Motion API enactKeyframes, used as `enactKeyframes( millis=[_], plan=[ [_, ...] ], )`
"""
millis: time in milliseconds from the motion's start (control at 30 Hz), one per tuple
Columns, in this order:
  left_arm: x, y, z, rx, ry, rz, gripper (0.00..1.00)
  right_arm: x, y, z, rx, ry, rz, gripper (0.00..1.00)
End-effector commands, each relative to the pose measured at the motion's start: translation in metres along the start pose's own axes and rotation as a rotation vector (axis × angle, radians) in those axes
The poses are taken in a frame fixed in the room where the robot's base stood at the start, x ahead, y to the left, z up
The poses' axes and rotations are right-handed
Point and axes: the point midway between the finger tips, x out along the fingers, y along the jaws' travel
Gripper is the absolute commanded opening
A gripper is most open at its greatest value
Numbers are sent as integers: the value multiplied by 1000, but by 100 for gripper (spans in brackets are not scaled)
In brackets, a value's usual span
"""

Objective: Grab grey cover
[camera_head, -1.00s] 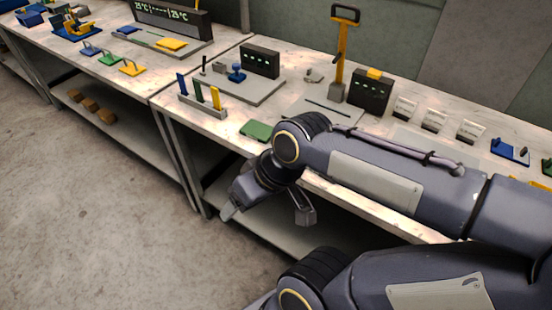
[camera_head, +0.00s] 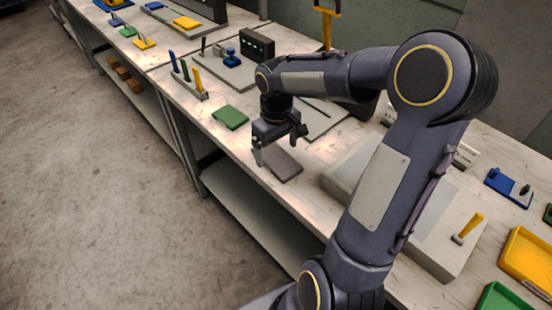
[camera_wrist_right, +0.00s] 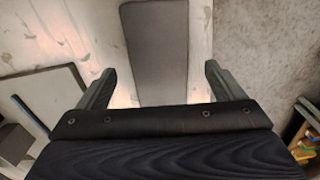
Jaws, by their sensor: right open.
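The grey cover (camera_head: 285,163) is a flat dark grey slab lying on the workbench near its front edge. It also shows in the right wrist view (camera_wrist_right: 157,40), running lengthwise away from the jaws. My right gripper (camera_head: 280,146) is above the cover, pointing down, and hides part of it. In the right wrist view my right gripper (camera_wrist_right: 160,73) is open, with one finger on each side of the cover's near end and a gap on both sides. Nothing is between the fingers at their level that I can see held. My left gripper is out of view.
A green cover (camera_head: 230,117) lies left of the grey one. A holder with coloured bars (camera_head: 202,94) stands behind it. A large grey block (camera_head: 352,170) is to the right, with a yellow bin (camera_head: 527,258) beyond. The bench's front edge is close.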

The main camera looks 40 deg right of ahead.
Motion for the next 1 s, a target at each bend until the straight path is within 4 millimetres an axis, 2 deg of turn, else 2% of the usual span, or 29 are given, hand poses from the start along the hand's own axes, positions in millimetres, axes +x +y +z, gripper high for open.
enactKeyframes(
  millis=[33, 167, 433, 800, 1000],
  plan=[
    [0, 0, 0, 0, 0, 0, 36, 9, 0, 1, 0, -5, -1, 89],
    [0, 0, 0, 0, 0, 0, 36, 21, 0, 0, 1, -1, -1, 89],
    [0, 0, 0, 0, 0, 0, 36, 23, 0, 0, 1, 0, 0, 88],
    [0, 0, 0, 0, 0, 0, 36, 23, 0, 0, 1, 0, 0, 39],
    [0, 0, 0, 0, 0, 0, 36, 23, 0, 0, 1, 1, 0, 39]
  ],
)
